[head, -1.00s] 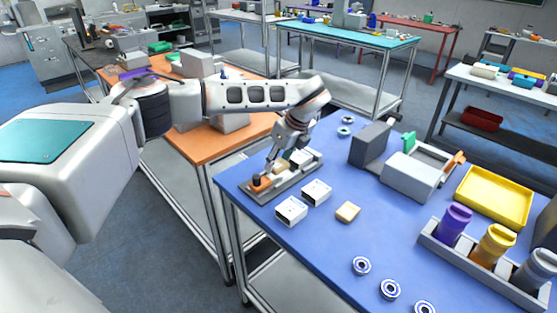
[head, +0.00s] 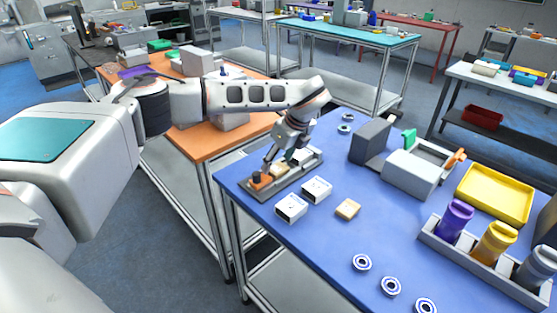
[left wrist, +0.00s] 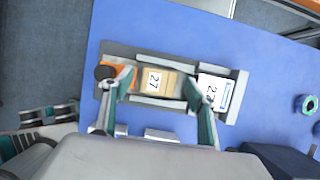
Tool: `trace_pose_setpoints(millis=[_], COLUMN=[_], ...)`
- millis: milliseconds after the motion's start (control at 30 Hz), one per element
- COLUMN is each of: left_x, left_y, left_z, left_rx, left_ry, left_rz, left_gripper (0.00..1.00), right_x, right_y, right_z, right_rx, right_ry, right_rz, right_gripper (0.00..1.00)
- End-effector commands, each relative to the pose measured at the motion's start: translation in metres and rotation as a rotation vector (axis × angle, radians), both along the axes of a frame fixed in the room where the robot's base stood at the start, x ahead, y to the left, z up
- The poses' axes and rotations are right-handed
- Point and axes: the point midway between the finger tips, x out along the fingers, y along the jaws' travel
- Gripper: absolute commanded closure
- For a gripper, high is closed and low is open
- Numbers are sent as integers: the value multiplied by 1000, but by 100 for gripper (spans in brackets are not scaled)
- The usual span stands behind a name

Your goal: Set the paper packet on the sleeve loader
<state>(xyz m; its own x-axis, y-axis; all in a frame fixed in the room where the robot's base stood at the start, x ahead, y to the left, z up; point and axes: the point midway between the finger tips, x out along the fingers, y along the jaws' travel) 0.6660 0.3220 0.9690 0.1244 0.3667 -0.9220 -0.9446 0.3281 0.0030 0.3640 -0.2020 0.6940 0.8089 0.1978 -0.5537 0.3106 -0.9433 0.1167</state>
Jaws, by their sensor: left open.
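The sleeve loader (head: 262,194) is a long grey tray with low rails at the left end of the blue table. It also shows in the left wrist view (left wrist: 237,108). A tan paper packet (left wrist: 155,82) marked 27 lies in it, between an orange block with a dark knob (left wrist: 105,72) and a white sleeve box (left wrist: 216,92). My left gripper (left wrist: 160,92) is open above the loader, its fingers on either side of the packet with gaps between. In the head view the left gripper (head: 280,156) partly hides the loader. The right gripper is out of view.
Two white boxes (head: 291,207) (head: 317,189) and another tan packet (head: 347,209) lie in front of the loader. A grey device (head: 411,173), yellow tray (head: 496,194), bottle rack (head: 477,265) and several ring-shaped parts (head: 391,287) occupy the right side. The table's middle is mostly clear.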

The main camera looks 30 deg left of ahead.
Motion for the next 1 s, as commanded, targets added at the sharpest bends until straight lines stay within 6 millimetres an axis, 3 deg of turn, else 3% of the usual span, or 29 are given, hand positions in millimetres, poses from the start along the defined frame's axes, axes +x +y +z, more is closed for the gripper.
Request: trace_pose_setpoints(millis=[100,600,800,1000], left_x=[1,-12,-14,-15], left_y=[-1,-37,-43,-44], left_z=[16,103,118,121], left_rx=[-1,1,1,0], left_ry=[-3,-4,-1,0], left_rz=[1,-2,0,0], left_gripper=[42,42,42,42], right_x=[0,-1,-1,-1], right_y=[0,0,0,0], right_z=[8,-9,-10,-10], right_rx=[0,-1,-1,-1], right_ry=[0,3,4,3], right_rz=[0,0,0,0], right_gripper=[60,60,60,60])
